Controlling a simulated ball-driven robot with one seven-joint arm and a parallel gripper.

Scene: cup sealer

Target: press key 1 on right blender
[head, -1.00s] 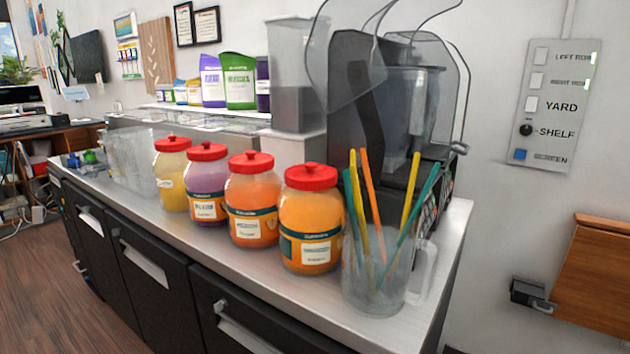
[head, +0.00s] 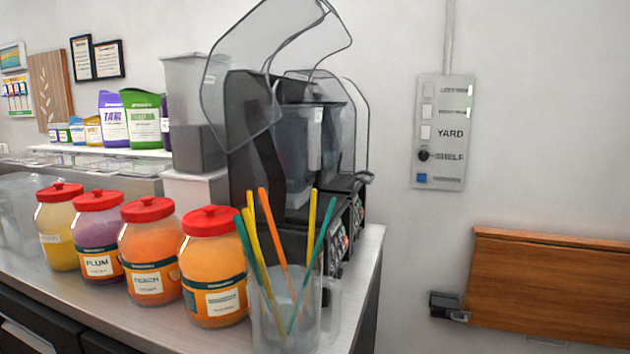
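A clear jug (head: 305,140) sits inside the housing. Small key panels (head: 336,245) show on their fronts, seen at a steep angle; I cannot read the key numbers. My gripper is not in view.
A clear pitcher (head: 265,320) with colored straws stands near the counter's (head: 368,262) right end, partly in front of the key panels. Several red-lidded jars (head: 213,280) line the counter. A wall switch panel (head: 442,130) and a wooden flap (head: 550,290) are at right.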

